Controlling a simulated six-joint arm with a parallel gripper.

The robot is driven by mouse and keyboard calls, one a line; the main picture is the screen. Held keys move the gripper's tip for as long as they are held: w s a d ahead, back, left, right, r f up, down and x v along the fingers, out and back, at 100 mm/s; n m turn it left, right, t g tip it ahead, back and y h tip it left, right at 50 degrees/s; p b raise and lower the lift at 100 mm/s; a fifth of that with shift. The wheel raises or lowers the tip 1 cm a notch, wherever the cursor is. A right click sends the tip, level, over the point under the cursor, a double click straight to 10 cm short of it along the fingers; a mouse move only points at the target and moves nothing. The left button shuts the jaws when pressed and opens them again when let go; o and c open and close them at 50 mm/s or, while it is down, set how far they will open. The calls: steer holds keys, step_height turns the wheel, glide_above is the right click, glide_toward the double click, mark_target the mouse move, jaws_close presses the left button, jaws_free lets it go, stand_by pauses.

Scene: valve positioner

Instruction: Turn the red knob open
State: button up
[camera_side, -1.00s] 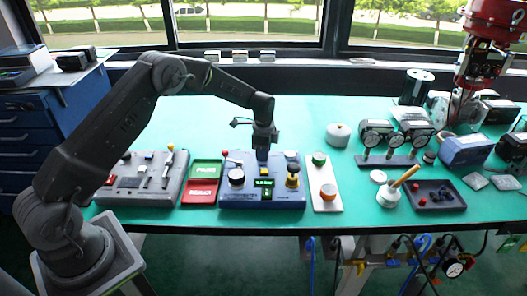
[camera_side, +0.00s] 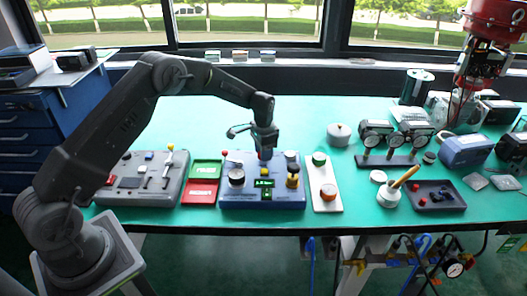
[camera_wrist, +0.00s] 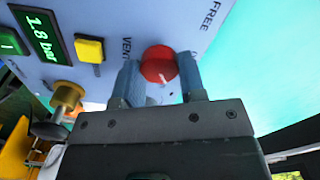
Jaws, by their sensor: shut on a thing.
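The red knob (camera_wrist: 158,64) sits on the pale blue face of the valve positioner (camera_wrist: 215,15), with a white mark on its edge. The panel has "VENT" and "FREE" printed near it. My gripper (camera_wrist: 159,72) has its two blue fingers on either side of the knob, shut on it. In the side view my gripper (camera_side: 265,152) points down at the back middle of the blue positioner box (camera_side: 232,200); the knob is mostly hidden there. A green display (camera_wrist: 42,37) reads 1.8 bar.
A yellow button (camera_wrist: 89,49) and a brass fitting (camera_wrist: 67,96) are near the knob. A grey switch box (camera_side: 140,190) and red and green trays (camera_side: 202,192) lie left.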

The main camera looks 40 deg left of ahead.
steer(key=n, duration=0.5)
steer(key=shift+w+n, duration=0.1)
steer(key=shift+n, duration=0.2)
steer(key=n, duration=0.5)
steer(key=shift+a, duration=0.1)
steer(key=shift+n, duration=0.3)
steer(key=o, duration=0.9)
step_height(320, 180, up, 14)
steer(key=shift+f, duration=0.1)
